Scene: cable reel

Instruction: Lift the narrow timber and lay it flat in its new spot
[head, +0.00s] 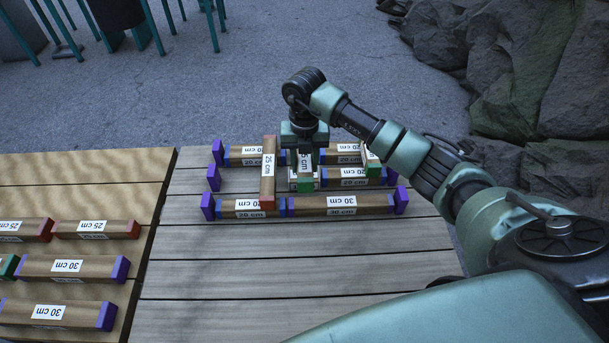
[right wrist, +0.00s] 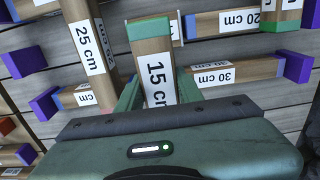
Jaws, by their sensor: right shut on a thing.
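My right gripper (head: 304,154) points down over the timber layout and is shut on a short timber (head: 305,184) with a green end and a 15 cm label. In the right wrist view, this 15 cm timber (right wrist: 152,48) sits between the green fingers (right wrist: 158,92). I cannot tell whether it touches the pieces below. Just left of it, a 25 cm timber (head: 268,173) with red ends lies across the rows, and it also shows in the right wrist view (right wrist: 88,45). My left gripper is not in view.
A 30 cm timber (head: 341,206) with purple ends forms the near row. Another green-ended timber (head: 371,160) lies at the right. More timbers (head: 72,268) lie on the left boards. The grey planks (head: 300,262) in front are clear. Dark rocks (head: 555,75) stand behind right.

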